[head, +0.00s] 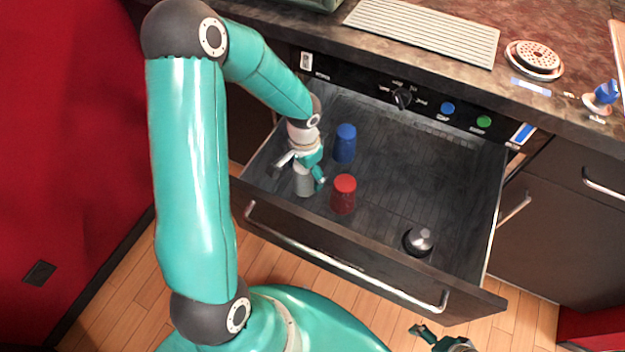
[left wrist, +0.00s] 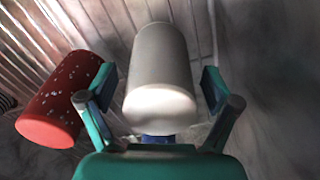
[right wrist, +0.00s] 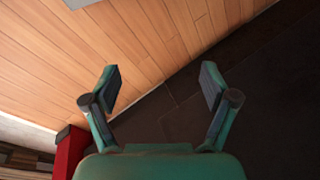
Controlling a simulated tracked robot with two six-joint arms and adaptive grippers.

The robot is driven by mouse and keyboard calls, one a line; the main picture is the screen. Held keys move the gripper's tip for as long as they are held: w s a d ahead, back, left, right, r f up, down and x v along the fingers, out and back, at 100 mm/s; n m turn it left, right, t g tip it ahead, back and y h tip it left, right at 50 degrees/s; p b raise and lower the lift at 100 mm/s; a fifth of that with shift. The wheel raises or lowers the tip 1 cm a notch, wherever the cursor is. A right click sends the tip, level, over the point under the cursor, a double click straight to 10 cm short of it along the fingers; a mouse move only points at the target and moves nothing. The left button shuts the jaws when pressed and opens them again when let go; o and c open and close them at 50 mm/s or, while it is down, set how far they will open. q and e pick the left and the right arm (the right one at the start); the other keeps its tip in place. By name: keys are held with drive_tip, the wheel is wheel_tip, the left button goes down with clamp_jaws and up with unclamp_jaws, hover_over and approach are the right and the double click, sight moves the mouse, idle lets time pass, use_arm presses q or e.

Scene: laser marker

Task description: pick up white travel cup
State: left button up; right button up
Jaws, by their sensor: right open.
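The white travel cup (head: 303,184) is inside the open drawer at its left side, partly hidden by my left gripper (head: 302,171) in the head view. In the left wrist view the cup (left wrist: 160,70) lies between the two fingers of the left gripper (left wrist: 160,88), with a visible gap on each side. That gripper is open. My right gripper (right wrist: 161,85) is open and empty over the wooden floor and a dark surface. Only a bit of it shows at the bottom edge of the head view.
A red cup (head: 344,195) stands close to the right of the white cup, a blue cup (head: 345,143) behind it. A dark item with a silver top (head: 419,241) is at the drawer's front right. The drawer's front wall (head: 350,255) is near; its right half is mostly free.

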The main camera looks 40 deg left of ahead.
use_arm(q)
drive_tip(key=c, duration=1.1)
drive_tip(key=shift+r, duration=0.1)
drive_tip(key=shift+c, duration=0.2)
